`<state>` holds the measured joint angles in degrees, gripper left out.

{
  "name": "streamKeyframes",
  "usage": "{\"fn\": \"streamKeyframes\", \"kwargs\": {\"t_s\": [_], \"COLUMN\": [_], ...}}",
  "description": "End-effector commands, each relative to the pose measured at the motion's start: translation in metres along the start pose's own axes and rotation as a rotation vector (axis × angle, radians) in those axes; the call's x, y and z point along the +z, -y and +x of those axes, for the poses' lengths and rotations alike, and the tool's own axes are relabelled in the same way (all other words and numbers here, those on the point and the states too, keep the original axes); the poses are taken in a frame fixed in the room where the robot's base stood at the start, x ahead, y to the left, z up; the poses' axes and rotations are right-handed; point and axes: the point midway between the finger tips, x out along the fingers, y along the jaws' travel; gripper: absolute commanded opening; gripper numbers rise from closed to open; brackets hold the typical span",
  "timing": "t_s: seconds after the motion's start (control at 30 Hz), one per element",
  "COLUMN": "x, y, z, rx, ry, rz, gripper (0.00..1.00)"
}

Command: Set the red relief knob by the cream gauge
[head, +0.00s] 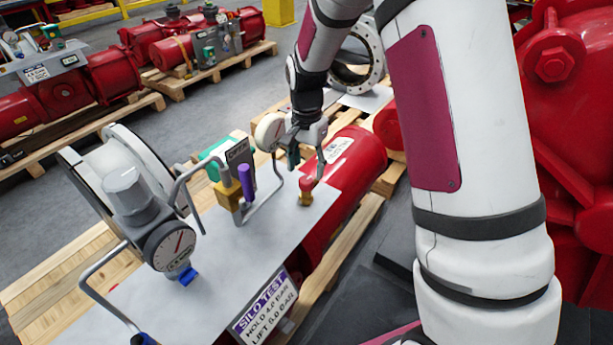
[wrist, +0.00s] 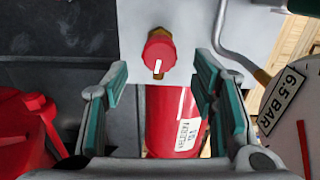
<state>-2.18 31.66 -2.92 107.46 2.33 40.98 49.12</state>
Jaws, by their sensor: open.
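The red relief knob (head: 308,184) sits on a brass fitting at the right end of the grey panel (head: 262,236). In the wrist view the knob (wrist: 159,52) shows a white mark pointing down in the picture. My gripper (head: 307,160) is open just above the knob, not touching it as far as I can tell. In the wrist view its teal-padded fingers (wrist: 161,78) stand apart on either side, with the knob between and slightly beyond them. The cream gauge (head: 268,132) is partly hidden by my gripper; a pale dial (wrist: 297,135) with a red needle and "6.5 BAR" label is cut off at right.
A purple-handled brass valve (head: 246,182) and bent grey pipe (head: 268,200) stand left of the knob. A grey gauge (head: 170,245) and a "SILO TEST, HOLD 4.0 BAR, LIFT 5.0 BAR" sign (head: 265,304) are nearer. A red cylinder (head: 352,165) lies behind the panel.

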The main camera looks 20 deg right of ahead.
Motion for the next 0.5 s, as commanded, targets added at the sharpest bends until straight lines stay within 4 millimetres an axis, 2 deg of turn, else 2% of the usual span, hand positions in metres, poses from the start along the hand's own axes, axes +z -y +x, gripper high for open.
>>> {"fn": "streamKeyframes", "kwargs": {"t_s": [0.03, 0.2, 0.5], "x": [0.000, 0.000, 0.000], "y": [-0.001, 0.000, 0.000], "z": [0.010, 0.031, 0.042], "rx": [0.003, 0.001, -0.001], "ry": [0.003, 0.001, 0.000], "rz": [0.000, 0.000, -0.001], "gripper": [0.53, 0.53, 0.53]}}
